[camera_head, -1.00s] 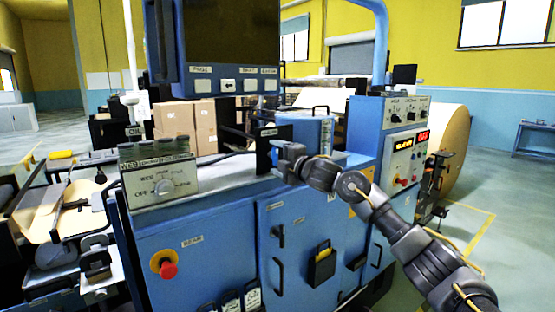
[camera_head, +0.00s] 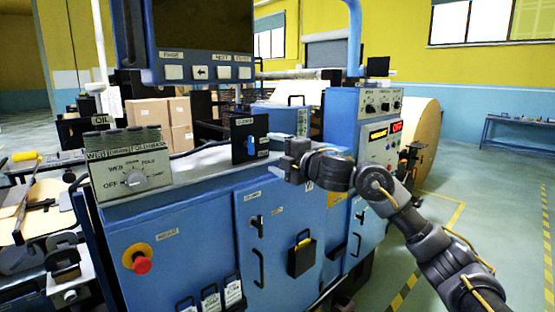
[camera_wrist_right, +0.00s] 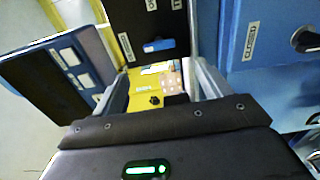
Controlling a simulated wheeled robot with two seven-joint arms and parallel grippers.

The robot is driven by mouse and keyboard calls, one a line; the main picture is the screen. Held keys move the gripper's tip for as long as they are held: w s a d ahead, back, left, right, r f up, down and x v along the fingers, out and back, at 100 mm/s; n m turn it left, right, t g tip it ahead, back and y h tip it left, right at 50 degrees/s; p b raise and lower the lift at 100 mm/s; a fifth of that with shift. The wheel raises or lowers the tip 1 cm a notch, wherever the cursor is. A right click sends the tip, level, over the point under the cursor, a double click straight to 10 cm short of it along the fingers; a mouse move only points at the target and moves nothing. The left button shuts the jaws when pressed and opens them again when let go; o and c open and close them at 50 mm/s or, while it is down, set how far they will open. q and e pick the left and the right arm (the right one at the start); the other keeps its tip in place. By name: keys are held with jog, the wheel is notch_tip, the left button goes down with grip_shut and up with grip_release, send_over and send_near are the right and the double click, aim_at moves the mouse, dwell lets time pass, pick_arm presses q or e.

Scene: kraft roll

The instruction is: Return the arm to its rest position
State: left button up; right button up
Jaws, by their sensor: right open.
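My right arm reaches in from the lower right in the head view. Its dark grey right gripper (camera_head: 284,160) hangs above the blue machine cabinet (camera_head: 290,225), just right of a black switch box (camera_head: 239,150) with a blue lever. A gap shows between the gripper and that box. In the right wrist view the two fingers of this gripper (camera_wrist_right: 162,88) stand apart with nothing between them. The black box with its blue lever (camera_wrist_right: 158,46) shows beyond them. My left gripper is not in view.
A grey selector panel (camera_head: 131,168) stands on the cabinet at left, with a red stop button (camera_head: 142,265) below it. A monitor (camera_head: 200,40) hangs above. A control box (camera_head: 378,125) stands right of the gripper. Open floor (camera_head: 480,200) lies to the right.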

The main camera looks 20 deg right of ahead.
jog(key=shift+s+d, duration=0.1)
jog(key=shift+s, duration=0.15)
